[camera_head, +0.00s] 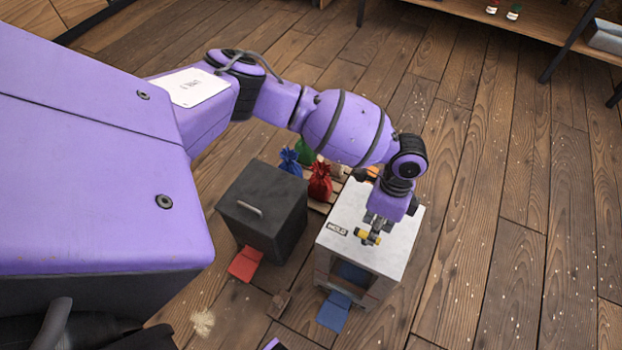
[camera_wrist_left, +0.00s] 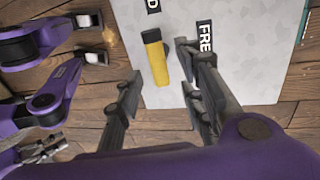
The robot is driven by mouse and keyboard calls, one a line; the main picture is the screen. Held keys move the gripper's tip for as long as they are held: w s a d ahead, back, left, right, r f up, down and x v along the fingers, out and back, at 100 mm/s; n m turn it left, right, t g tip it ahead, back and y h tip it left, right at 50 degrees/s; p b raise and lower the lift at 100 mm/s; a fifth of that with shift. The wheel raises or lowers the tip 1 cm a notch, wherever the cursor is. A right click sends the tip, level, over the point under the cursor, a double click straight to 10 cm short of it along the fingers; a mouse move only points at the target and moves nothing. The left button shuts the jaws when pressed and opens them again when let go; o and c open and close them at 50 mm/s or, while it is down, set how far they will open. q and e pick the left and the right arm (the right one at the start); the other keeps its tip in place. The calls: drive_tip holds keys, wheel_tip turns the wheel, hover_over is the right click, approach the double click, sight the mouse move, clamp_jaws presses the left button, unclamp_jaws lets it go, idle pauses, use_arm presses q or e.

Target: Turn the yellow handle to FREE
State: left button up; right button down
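The yellow handle (camera_head: 367,237) is on the top of a light grey box (camera_head: 403,243), close to the HOLD label (camera_head: 337,229). In the left wrist view the handle (camera_wrist_left: 155,58) lies between the D end of one label (camera_wrist_left: 153,5) and the partly hidden FREE label (camera_wrist_left: 205,38). My left gripper (camera_head: 373,225) is over the box top. In the left wrist view its fingers (camera_wrist_left: 160,75) are spread, one on each side of the handle, with gaps visible. What looks like my right gripper (camera_wrist_left: 42,150) shows at the lower left; its fingers are unclear.
A dark box (camera_head: 262,215) with a grey grip and a red flap (camera_head: 246,264) stands left of the light box. Blue, red and green sacks (camera_head: 319,182) sit behind. A blue flap (camera_head: 334,310) projects in front. Wooden floor to the right is clear.

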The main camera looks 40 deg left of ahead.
use_arm(q)
drive_tip(key=f, duration=0.2)
drive_tip(key=s+f, duration=0.1)
drive_tip(key=f, duration=0.1)
drive_tip(key=shift+d+f+b, duration=0.1)
drive_tip(key=shift+b, duration=0.25)
clamp_jaws()
